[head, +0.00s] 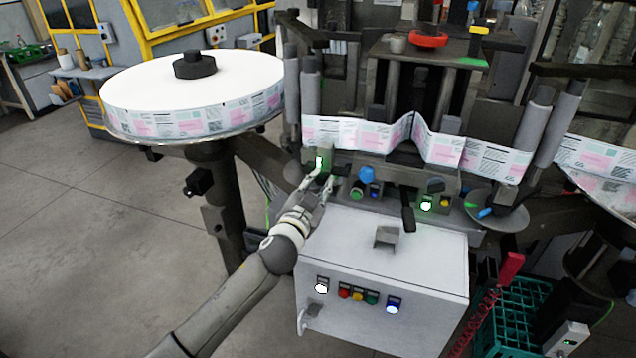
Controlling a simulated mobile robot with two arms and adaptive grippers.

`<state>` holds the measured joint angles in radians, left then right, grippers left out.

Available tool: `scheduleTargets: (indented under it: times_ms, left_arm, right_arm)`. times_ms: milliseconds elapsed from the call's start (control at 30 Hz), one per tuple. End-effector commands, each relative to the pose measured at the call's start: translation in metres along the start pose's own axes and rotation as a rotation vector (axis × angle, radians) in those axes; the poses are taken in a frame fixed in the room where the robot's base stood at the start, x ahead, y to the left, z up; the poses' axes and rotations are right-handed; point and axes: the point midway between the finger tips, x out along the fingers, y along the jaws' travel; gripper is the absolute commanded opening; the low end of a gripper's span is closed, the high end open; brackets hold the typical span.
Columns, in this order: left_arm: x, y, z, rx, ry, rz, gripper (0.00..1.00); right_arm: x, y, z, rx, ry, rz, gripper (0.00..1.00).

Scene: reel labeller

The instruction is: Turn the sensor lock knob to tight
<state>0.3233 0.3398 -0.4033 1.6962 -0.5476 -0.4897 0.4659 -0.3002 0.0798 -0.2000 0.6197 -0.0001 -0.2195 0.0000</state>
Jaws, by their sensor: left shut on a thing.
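My left gripper (324,180) reaches up from the lower left to the left end of the labeller's dark front rail. Its fingers are shut at the foot of a small dark sensor block (320,157) with a lit green light. The sensor lock knob appears to be between the fingertips, which hide it; how far it is turned cannot be told. The printed label web (375,134) runs across just behind the sensor. My right gripper is not in view.
A blue knob (366,174) and a green knob (356,192) sit right of the gripper. Below is a white control box (425,262) with several buttons. A large label reel (235,80) stands at left, a green crate (515,322) at lower right. Floor at lower left is clear.

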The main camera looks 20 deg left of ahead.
Motion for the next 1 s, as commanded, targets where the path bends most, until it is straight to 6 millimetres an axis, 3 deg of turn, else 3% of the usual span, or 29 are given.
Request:
scheduleTargets:
  times_ms: [1000]
  left_arm:
    - [0.000,0.001,-0.001,0.969,0.001,0.001,0.00]
  right_arm:
    - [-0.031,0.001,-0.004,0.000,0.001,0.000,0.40]
